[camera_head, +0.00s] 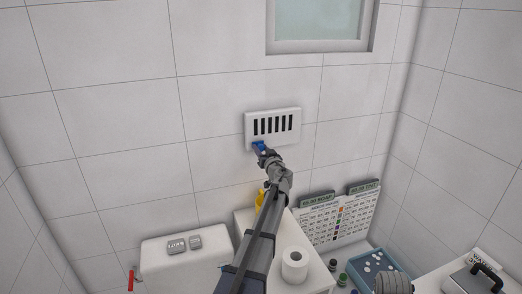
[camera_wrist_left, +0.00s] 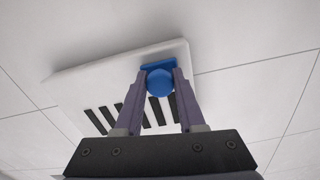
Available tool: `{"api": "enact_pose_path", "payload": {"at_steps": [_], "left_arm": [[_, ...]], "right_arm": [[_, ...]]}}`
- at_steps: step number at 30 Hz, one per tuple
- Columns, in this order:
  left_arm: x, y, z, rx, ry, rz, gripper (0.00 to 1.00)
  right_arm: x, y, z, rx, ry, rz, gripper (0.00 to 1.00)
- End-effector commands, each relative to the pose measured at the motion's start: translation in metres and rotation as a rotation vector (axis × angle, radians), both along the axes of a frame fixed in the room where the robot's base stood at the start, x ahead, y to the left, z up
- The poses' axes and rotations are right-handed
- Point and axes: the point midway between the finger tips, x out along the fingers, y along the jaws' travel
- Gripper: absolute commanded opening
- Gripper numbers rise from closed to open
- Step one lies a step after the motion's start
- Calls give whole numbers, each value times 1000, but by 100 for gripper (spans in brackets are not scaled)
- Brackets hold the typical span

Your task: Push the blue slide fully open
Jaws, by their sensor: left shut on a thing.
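The blue slide (camera_head: 258,146) sits at the lower left of a white wall vent (camera_head: 285,114) with several dark slots showing open. In the left wrist view the slide's round blue knob (camera_wrist_left: 160,82) lies between the two fingers of my left gripper (camera_wrist_left: 160,88), with a blue plate (camera_wrist_left: 158,64) behind it. My left gripper (camera_head: 262,151) is shut on the knob. In the head view the gripper partly covers the slide. My right gripper is not in view.
A window (camera_head: 320,22) is above the vent. Below are a white cistern (camera_head: 190,262), a toilet roll (camera_head: 295,262), a yellow bottle (camera_head: 260,198), a price board (camera_head: 340,214) and a blue tray (camera_head: 366,268). The wall around the vent is clear.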

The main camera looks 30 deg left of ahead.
Motion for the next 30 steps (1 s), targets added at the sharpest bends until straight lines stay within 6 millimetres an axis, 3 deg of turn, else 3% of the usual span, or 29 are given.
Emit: {"api": "enact_pose_path", "payload": {"at_steps": [18,22,30], "left_arm": [[3,-2,0,0,0,-1,0],[24,-17,0,0,0,-3,0],[83,-67,0,0,0,-3,0]], "right_arm": [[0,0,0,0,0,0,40],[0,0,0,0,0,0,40],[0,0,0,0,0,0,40]]}}
